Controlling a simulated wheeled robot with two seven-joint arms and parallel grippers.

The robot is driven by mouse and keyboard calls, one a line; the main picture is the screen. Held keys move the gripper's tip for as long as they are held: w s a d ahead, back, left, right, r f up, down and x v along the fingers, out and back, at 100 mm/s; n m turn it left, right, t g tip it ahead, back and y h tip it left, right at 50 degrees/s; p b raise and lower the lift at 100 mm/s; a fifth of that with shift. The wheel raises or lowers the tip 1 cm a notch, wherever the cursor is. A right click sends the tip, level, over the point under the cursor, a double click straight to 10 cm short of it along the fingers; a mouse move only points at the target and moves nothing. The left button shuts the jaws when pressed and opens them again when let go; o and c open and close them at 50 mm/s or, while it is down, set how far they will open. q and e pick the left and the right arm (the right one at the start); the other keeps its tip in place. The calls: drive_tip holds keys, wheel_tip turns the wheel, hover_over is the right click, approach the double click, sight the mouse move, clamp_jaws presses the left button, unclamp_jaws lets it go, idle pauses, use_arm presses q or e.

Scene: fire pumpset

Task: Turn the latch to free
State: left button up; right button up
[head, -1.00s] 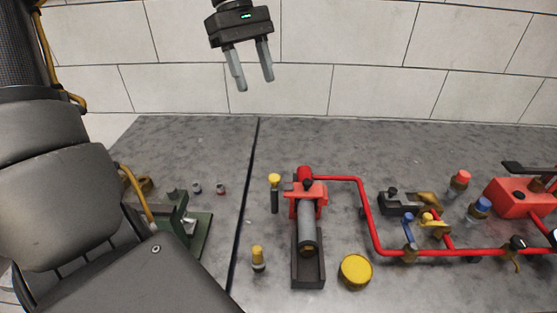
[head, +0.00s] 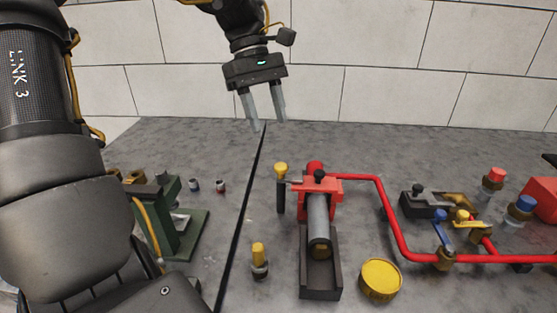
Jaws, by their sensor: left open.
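My left gripper (head: 267,122) hangs fingers-down near the back of the grey bench, above and left of the pump. Its two fingers are apart with nothing between them. The pump is a grey cylinder (head: 319,220) in a red clamp bracket (head: 316,189), with a black knob (head: 320,175) on top. A small grey lever reaches left from the bracket towards a yellow-topped post (head: 281,180). Another black-knobbed part (head: 425,200) sits on the bench to the right. I cannot tell for certain which of these is the latch. My right gripper is out of the picture.
A red pipe (head: 395,225) runs right from the pump past blue and yellow valve levers (head: 462,220). A yellow round cap (head: 381,280) and a yellow-topped fitting (head: 260,260) stand in front. A green vise-like fixture (head: 178,225) is at left. The back bench strip is clear.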

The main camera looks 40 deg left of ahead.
sight(281, 165)
use_arm(q)
drive_tip(key=b+x, duration=0.1)
drive_tip(key=x, duration=0.8)
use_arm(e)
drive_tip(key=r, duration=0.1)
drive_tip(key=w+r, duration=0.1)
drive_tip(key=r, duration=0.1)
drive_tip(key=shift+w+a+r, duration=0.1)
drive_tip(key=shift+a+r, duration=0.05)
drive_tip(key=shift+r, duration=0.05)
use_arm(q)
drive_tip(key=c, duration=1)
